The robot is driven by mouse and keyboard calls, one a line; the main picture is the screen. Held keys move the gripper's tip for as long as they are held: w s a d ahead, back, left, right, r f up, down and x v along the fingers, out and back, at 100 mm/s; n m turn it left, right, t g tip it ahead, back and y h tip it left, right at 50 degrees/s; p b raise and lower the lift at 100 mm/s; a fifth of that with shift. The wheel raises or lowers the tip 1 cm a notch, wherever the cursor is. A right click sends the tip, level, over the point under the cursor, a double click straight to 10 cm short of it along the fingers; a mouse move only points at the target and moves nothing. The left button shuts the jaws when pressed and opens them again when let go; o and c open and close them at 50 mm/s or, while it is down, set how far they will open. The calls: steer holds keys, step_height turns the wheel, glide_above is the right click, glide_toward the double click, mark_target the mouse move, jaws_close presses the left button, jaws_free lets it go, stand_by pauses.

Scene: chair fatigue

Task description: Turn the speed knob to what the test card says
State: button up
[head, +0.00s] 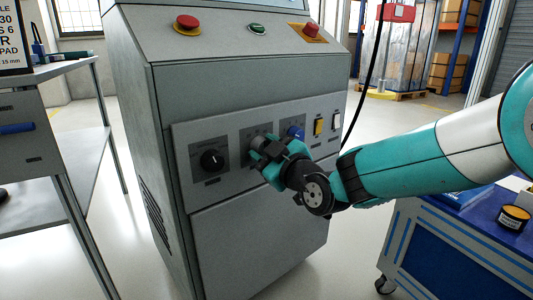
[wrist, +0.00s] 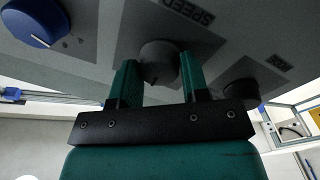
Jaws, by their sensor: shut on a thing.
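The grey speed knob (wrist: 158,62) sits under the "SPEED" label (wrist: 188,12) in the wrist view. My gripper (wrist: 158,75) has one finger on each side of it and is shut on it. In the head view my gripper (head: 258,147) reaches the middle of the control panel (head: 230,195) and mostly hides this knob. A pointer mark shows on the knob, but its setting cannot be read. The test card (head: 14,38) is cut off at the upper left of the head view; parts of its text show, including "30", "S 6" and "PAD".
A black knob (head: 212,160) is left of my gripper and a blue knob (head: 295,132) right of it. Yellow (head: 319,127) and white (head: 336,121) switches are further right. A blue cart (head: 450,245) stands at lower right, a workbench (head: 75,72) at left.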

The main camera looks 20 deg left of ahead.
steer(key=o, duration=0.9)
steer(key=shift+s, duration=0.1)
steer(key=b+v, duration=0.2)
steer(key=v, duration=1.5)
steer(key=shift+s+d+b, duration=0.1)
steer(key=shift+s+b, duration=0.1)
steer(key=shift+b, duration=0.2)
